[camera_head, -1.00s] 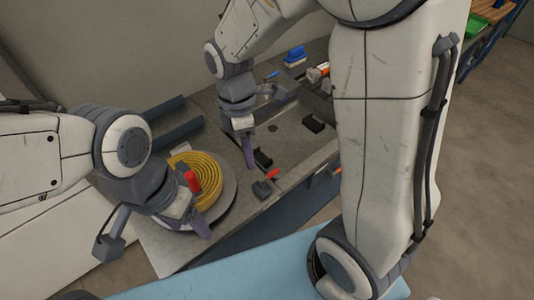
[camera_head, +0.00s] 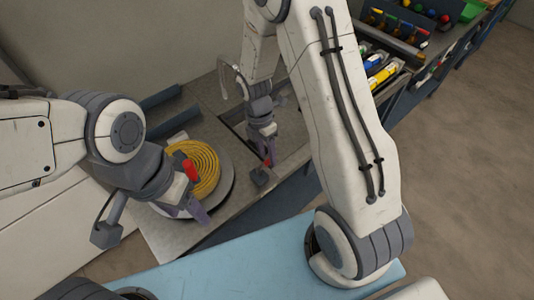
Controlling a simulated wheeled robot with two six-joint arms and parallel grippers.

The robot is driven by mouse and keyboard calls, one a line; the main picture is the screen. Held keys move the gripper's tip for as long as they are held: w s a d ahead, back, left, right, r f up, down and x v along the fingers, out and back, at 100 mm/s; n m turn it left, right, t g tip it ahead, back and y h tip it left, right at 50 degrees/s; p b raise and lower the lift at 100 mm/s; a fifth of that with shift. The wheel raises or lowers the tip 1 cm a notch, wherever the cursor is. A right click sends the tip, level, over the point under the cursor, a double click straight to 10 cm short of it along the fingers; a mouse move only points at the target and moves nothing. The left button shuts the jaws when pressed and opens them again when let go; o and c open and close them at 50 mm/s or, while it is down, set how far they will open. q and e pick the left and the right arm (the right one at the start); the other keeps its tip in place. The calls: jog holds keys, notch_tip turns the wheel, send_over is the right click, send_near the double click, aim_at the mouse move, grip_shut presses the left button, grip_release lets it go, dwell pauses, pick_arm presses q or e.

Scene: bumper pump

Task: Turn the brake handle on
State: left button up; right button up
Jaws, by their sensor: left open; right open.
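My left gripper (camera_head: 198,210) is open over the front of the round disc (camera_head: 229,187) with the yellow coil (camera_head: 205,163). A red upright knob (camera_head: 190,170) shows beside it.
The worktop (camera_head: 180,235) has bare room at its front left. Dark bars (camera_head: 172,121) lie behind the disc. A light blue surface (camera_head: 250,255) lies in front. Bottles and coloured items (camera_head: 378,70) stand at the back right. My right arm hides much of the worktop's right part.

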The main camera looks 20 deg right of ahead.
jog(key=shift+s+f, duration=0.1)
jog(key=shift+f, duration=0.45)
grip_shut()
dwell(1.1)
